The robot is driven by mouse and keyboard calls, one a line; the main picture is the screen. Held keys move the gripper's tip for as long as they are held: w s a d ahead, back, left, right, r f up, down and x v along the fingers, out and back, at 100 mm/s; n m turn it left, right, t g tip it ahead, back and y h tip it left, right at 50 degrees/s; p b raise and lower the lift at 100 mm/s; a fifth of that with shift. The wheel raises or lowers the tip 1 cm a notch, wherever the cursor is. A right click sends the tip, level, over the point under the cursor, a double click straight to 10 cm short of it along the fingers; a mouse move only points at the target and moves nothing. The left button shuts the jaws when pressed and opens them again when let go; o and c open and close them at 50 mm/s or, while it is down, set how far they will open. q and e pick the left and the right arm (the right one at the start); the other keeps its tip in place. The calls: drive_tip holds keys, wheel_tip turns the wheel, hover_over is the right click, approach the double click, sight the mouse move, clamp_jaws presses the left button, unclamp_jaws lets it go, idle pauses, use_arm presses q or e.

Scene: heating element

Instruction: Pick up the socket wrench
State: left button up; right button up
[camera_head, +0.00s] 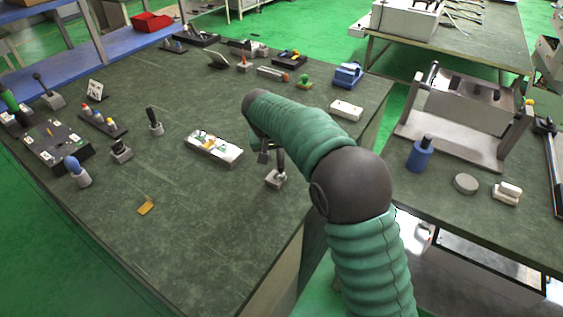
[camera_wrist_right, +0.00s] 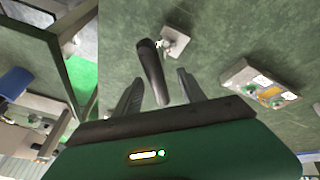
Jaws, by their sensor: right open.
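What I take to be the socket wrench (camera_head: 280,162) is a dark handle standing upright in a small pale grey base near the right edge of the large green table. In the right wrist view the dark handle (camera_wrist_right: 150,65) rises toward me from its pale base (camera_wrist_right: 174,42). My right gripper (camera_head: 263,154) is open, just left of the handle in the head view. In the right wrist view, the handle's near end lies between the two fingers of my right gripper (camera_wrist_right: 160,75). No grip on it shows. My left gripper is not in view.
A white tray with small parts (camera_head: 214,148) lies left of the gripper. Another dark-handled tool (camera_head: 155,122) stands farther left. A white box (camera_head: 346,110) lies beyond my arm. A second table at right holds a blue cylinder (camera_head: 420,155). The near middle of the table is mostly clear.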

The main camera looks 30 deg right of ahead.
drive_tip(key=x, duration=0.3)
drive_tip(key=shift+a+f, duration=0.1)
drive_tip(key=shift+a, duration=0.15)
drive_tip(key=shift+w+d+f, duration=0.15)
drive_tip(key=shift+w+f, duration=0.1)
drive_tip(key=shift+f, duration=0.05)
drive_tip(key=shift+d+f, duration=0.1)
drive_tip(key=shift+d, duration=0.35)
drive_tip(key=shift+s+d, duration=0.1)
drive_tip(key=shift+d, duration=0.1)
drive_tip(key=c, duration=0.5)
drive_tip(key=shift+a, duration=0.45)
clamp_jaws()
